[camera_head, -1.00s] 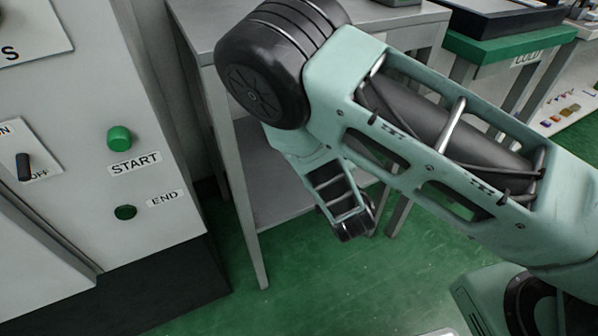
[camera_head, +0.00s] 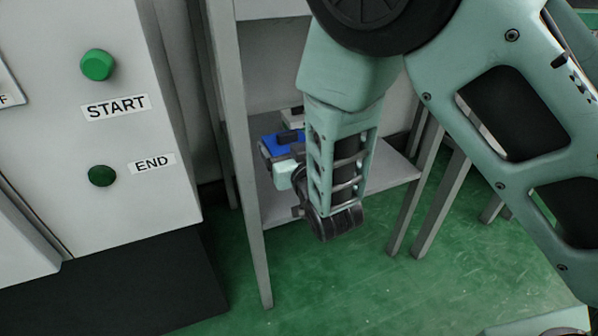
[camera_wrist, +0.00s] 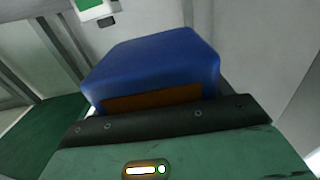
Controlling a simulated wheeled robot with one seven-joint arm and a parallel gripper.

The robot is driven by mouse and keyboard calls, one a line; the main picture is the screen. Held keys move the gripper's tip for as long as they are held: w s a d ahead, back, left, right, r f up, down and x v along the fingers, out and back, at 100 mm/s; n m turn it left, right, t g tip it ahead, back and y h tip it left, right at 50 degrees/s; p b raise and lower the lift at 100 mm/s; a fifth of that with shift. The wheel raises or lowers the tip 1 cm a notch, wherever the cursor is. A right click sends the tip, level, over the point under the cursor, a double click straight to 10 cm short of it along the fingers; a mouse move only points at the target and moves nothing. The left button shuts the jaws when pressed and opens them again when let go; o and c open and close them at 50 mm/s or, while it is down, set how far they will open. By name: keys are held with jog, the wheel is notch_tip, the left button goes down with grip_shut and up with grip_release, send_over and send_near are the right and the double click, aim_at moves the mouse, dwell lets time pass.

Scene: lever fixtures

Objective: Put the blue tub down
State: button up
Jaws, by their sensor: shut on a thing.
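The blue tub (camera_head: 271,146) is partly visible in the head view, over the lower shelf of the grey table. Part of it is hidden by my gripper and wrist. In the wrist view the blue tub (camera_wrist: 155,58) fills the middle, seen close up, with an orange-brown patch on its near side. My gripper (camera_head: 289,138) is shut on the blue tub and reaches between the table's legs. The fingertips are hard to make out. I cannot tell whether the tub touches the shelf (camera_head: 392,174).
The grey table's front leg (camera_head: 250,235) stands just left of my wrist. A small white labelled object (camera_head: 292,115) sits behind the tub. Left of the table is a cabinet with a green START button (camera_head: 98,65) and a dark END button (camera_head: 102,175). Green floor is clear in front.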

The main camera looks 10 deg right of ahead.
notch_tip(320, 180, down, 8)
jog(key=b, duration=0.4)
jog(key=shift+f, duration=0.1)
jog(key=shift+f, duration=0.15)
jog(key=o, duration=1.3)
jog(key=shift+o, duration=0.2)
